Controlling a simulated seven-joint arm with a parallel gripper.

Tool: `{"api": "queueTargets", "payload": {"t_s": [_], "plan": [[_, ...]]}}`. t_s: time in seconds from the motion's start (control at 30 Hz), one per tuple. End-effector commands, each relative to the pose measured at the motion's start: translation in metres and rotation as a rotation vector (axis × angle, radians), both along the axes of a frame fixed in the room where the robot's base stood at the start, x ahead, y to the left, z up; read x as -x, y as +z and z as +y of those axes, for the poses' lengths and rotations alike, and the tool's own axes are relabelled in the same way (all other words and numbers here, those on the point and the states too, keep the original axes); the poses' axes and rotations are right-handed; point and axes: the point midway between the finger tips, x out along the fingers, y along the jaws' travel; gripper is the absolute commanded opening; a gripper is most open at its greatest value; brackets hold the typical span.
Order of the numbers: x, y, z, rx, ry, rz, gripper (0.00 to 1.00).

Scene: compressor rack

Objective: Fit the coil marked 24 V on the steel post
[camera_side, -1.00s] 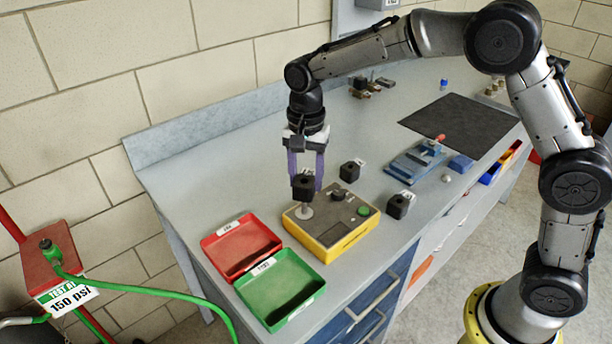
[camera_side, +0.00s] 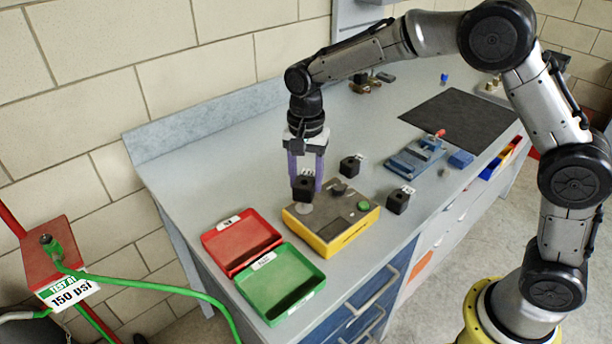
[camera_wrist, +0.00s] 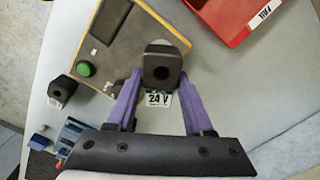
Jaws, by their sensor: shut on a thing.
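The black coil marked 24 V (camera_wrist: 162,68) is between the purple fingers of my gripper (camera_side: 305,180), which is shut on it. Its white label faces the palm in the wrist view, and its top hole looks dark. In the side view the coil (camera_side: 304,189) is upright, low over the left end of the yellow-edged test box (camera_side: 334,244). The round pale base of the steel post (camera_side: 304,209) shows just below it. The post itself is hidden by the coil, so I cannot tell how far the coil is around it.
Two other black coils stand on the bench, one behind the box (camera_side: 349,166) and one to its right (camera_side: 398,203). A red tray (camera_side: 240,268) and a green tray (camera_side: 290,309) lie left and in front. A blue fixture (camera_side: 412,162) stands farther right.

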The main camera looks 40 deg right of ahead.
Motion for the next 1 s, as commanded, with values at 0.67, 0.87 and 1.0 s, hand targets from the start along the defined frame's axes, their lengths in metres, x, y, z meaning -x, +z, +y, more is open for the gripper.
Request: {"api": "queueTargets", "payload": {"t_s": [0.67,0.87,1.0], "plan": [[0.000,-0.022,0.000,0.000,0.000,0.000,0.00],[0.000,-0.024,0.000,0.000,0.000,0.000,0.00],[0.000,-0.028,0.000,0.001,0.000,0.001,0.00]]}}
